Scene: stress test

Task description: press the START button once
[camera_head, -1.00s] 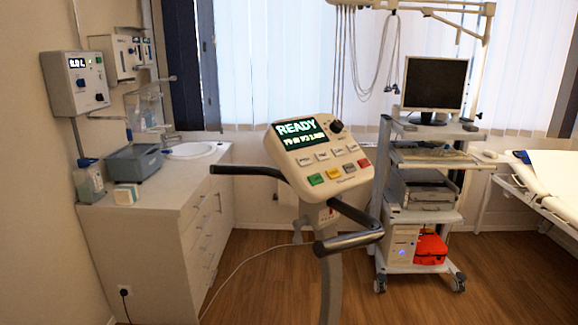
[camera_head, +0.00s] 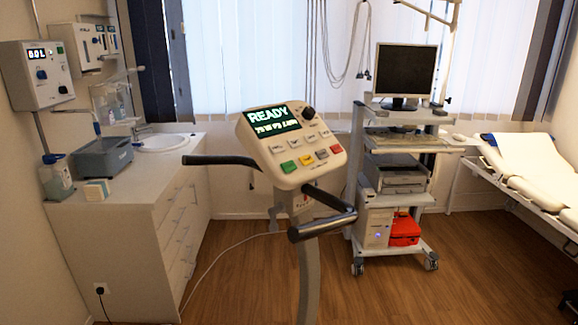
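A cream control console (camera_head: 290,145) stands on a grey post in the middle of the view, with a dark handlebar (camera_head: 320,222) around it. Its screen (camera_head: 271,119) reads READY, with a smaller second line that is hard to read. The button labels are too small to read, so I cannot tell which says START. Neither of my grippers is in view.
A white cabinet (camera_head: 140,230) with a sink stands at the left. A wheeled cart (camera_head: 398,228) with a monitor (camera_head: 405,72) stands behind the console to the right. A bed (camera_head: 535,165) is at the right. Wooden floor (camera_head: 460,290) is clear at the front right.

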